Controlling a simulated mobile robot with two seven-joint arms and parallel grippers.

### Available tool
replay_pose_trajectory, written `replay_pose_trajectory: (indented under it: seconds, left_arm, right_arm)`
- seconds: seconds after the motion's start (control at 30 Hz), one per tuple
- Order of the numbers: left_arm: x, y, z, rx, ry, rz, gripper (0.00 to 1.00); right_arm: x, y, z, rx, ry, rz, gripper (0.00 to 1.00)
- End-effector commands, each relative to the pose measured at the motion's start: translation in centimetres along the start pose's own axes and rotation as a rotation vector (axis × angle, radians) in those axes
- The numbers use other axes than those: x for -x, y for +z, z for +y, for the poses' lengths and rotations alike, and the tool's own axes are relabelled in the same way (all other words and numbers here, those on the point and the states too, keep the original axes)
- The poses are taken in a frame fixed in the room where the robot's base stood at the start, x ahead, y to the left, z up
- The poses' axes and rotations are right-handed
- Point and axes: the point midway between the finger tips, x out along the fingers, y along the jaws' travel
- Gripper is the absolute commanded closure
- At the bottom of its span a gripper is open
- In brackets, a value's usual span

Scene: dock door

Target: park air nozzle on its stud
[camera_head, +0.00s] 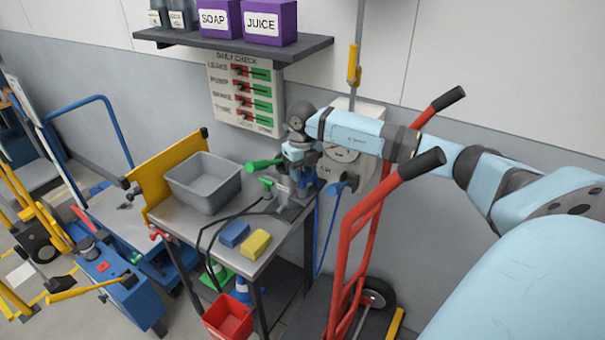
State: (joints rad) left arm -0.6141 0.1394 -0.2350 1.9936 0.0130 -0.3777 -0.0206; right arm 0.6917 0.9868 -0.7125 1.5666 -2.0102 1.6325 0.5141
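My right arm reaches in from the right, over the red hand truck. Its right gripper (301,178) points down above the back right corner of the grey workbench (270,208). Small blue and grey parts show around its fingertips, and I cannot tell whether the fingers are shut on any of them. A blue fitting (341,186), possibly the air nozzle, is just right of the gripper, below a wall box with a round gauge (342,152). A thin blue hose (319,240) hangs below. I cannot make out the stud. My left gripper is not in view.
The red hand truck (362,240) stands close to the bench's right side. On the bench are a grey bin (203,184), a blue block (234,233), a yellow block (256,244) and green handles (263,166). A dark shelf (240,46) overhangs the back.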

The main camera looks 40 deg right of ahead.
Motion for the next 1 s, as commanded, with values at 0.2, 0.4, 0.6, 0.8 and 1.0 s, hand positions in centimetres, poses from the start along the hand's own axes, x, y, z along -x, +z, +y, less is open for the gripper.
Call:
replay_pose_trajectory:
  seconds: [0.2,0.4,0.6,0.8,1.0]
  left_arm:
    - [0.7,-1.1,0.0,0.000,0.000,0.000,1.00]
    - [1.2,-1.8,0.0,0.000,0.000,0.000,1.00]
    - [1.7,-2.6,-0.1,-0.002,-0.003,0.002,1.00]
    - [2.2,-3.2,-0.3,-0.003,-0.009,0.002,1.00]
    - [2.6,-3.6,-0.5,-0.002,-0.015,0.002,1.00]
  right_arm:
    - [2.1,0.0,0.0,0.000,0.000,0.001,0.65]
    - [3.6,0.0,0.0,0.000,0.000,0.001,0.65]
    - [5.3,0.0,0.0,0.000,0.000,-0.001,0.65]
    - [6.9,0.0,0.0,0.000,-0.001,0.000,0.65]
    - [8.1,0.0,0.0,0.000,0.000,0.001,0.65]
